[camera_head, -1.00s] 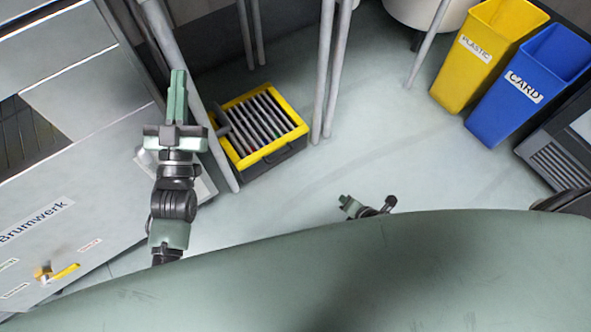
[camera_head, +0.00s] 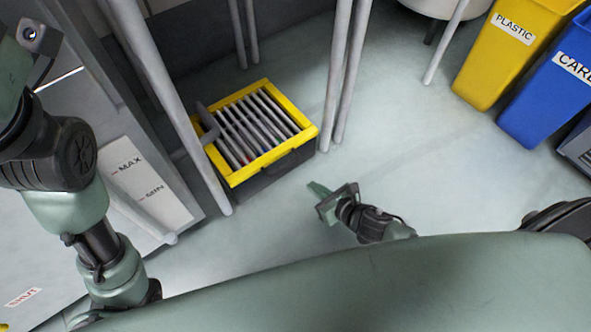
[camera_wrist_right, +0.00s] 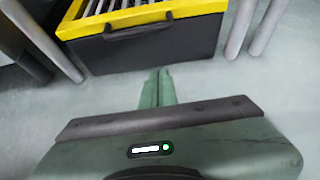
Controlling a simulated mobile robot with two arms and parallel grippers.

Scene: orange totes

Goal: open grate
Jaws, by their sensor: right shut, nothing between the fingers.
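The grate (camera_head: 262,120) is a set of grey parallel bars inside the yellow rim of a black box (camera_head: 275,172) on the floor, and it lies flat. A grey handle-like bar (camera_head: 206,122) stands up at its left side. In the right wrist view, the box (camera_wrist_right: 150,48) is just ahead, with a dark handle (camera_wrist_right: 137,31) on its front. My right gripper (camera_head: 316,188) is shut and empty, in front of the box's near right corner and apart from it. Its closed fingers (camera_wrist_right: 157,78) point at the box front. My left arm is at the left; its fingertips are out of view.
Grey posts (camera_head: 345,75) stand right of the box, and another post (camera_head: 165,85) stands close on its left. A yellow plastic bin (camera_head: 495,60) and a blue card bin (camera_head: 545,95) are at the upper right.

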